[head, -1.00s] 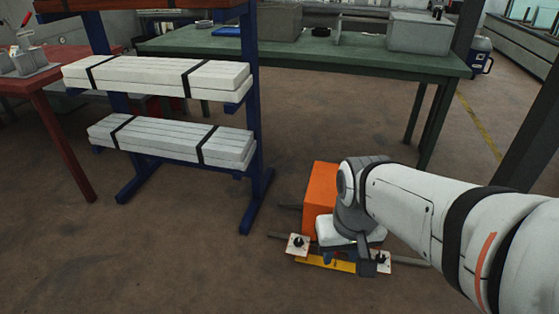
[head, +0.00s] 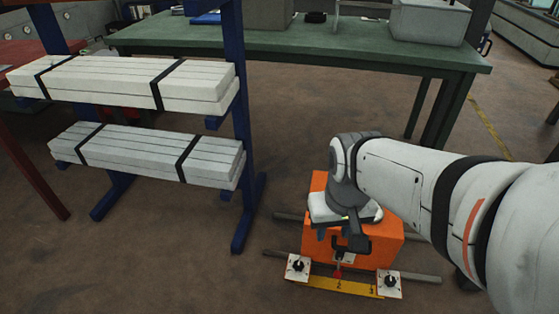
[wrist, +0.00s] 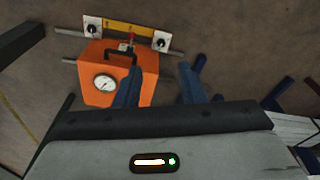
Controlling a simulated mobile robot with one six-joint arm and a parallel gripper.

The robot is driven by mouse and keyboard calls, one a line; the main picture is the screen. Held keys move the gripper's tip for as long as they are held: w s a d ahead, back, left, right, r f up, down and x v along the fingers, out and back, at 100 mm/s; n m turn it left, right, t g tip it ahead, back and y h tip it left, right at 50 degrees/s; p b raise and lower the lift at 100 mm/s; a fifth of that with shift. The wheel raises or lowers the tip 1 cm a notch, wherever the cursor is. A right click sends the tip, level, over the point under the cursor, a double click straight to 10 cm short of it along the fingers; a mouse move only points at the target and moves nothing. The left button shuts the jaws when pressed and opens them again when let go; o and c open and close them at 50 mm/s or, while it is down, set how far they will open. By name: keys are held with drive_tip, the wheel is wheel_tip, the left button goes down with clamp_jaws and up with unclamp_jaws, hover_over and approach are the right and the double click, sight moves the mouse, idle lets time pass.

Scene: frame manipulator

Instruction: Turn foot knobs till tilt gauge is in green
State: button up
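An orange box (head: 388,243) sits on the floor, with a round white gauge (wrist: 105,83) and black handle in the wrist view. The gauge's needle and any green zone are too small to read. In front of the box, a yellow bar (head: 340,287) joins two white plates with black foot knobs, left (head: 297,266) and right (head: 388,282). Both knobs also show in the wrist view (wrist: 92,29) (wrist: 161,43). My gripper (head: 350,243) hangs over the box, apart from both knobs. In the wrist view its blue fingers (wrist: 157,72) are spread and empty.
Dark rods (head: 425,277) stick out at floor level on both sides of the box. A blue rack (head: 243,130) with strapped white planks stands to the left. A green table (head: 290,43) is behind.

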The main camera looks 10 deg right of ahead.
drive_tip(key=shift+o, duration=1.4)
drive_tip(key=shift+w+f, duration=0.25)
drive_tip(key=shift+w, duration=0.1)
drive_tip(key=o, duration=0.4)
drive_tip(key=w+f+m+b, duration=0.1)
drive_tip(key=w+f+b, duration=0.3)
drive_tip(key=w+f, duration=0.6)
drive_tip(key=w, duration=0.3)
drive_tip(key=shift+w+d+b, duration=0.15)
drive_tip(key=shift+d+b, duration=0.15)
drive_tip(key=shift+d, duration=0.1)
drive_tip(key=m+g+b, duration=0.1)
drive_tip(key=m+b, duration=0.1)
drive_tip(key=b, duration=0.5)
hover_over(298, 265)
wheel_tip(298, 265, down, 36)
drive_tip(key=shift+m, duration=0.3)
wheel_tip(298, 265, down, 20)
drive_tip(key=b, duration=0.4)
drive_tip(key=shift+d+f+b, duration=0.1)
drive_tip(key=shift+d+b, duration=0.05)
drive_tip(key=shift+b, duration=0.15)
drive_tip(key=c, duration=1)
